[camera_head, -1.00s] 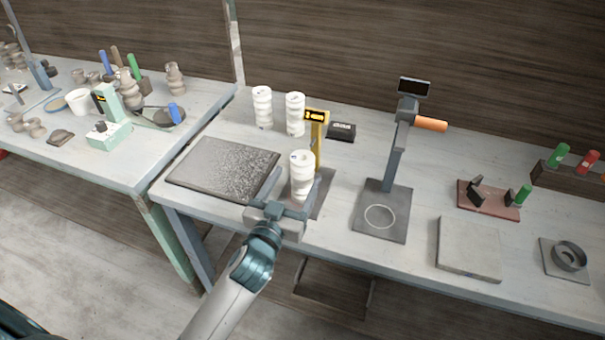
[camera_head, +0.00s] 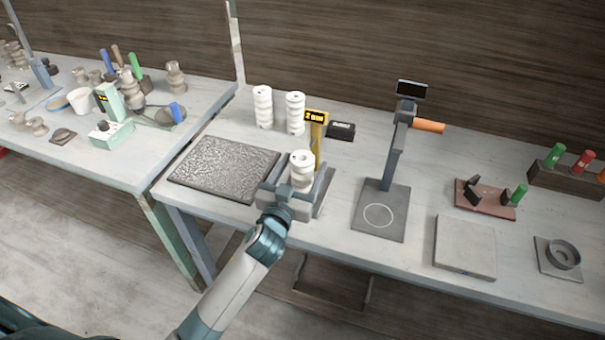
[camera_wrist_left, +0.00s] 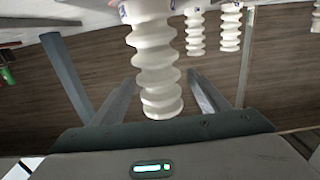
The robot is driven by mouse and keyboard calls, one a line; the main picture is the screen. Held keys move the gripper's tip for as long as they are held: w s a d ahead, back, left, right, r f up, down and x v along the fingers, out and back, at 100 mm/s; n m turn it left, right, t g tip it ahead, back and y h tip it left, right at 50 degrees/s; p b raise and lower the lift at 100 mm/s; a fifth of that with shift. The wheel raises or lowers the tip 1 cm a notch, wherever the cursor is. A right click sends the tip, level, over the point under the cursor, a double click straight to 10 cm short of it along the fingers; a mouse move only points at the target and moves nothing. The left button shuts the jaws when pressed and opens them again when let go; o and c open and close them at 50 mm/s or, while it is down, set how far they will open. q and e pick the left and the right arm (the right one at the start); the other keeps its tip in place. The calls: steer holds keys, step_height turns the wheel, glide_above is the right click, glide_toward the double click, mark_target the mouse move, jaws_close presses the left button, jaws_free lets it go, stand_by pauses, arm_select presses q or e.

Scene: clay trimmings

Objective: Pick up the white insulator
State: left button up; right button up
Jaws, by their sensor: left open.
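A white ribbed insulator (camera_head: 302,161) stands upright on the bench in front of a yellow post with a display (camera_head: 317,142). Its lower part is hidden behind my left gripper (camera_head: 290,185) in the head view. In the left wrist view, which is upside down, the insulator (camera_wrist_left: 154,65) shows between the spread fingers of my left gripper (camera_wrist_left: 161,80). The gripper is open, with a gap seen on both sides of the insulator. Two more white insulators, one at left (camera_head: 263,108) and one at right (camera_head: 295,114), stand behind. My right gripper is not in view.
A dark textured slab (camera_head: 222,168) lies left of the gripper. A small black box (camera_head: 341,131) sits behind right. A stand with an orange handle (camera_head: 395,150) and a grey block (camera_head: 465,247) are further right. A cluttered second bench (camera_head: 85,165) is at left.

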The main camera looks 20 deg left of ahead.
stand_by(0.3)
arm_select(q)
steer(key=c, duration=1.5)
jaws_close()
steer(key=shift+r, duration=0.15)
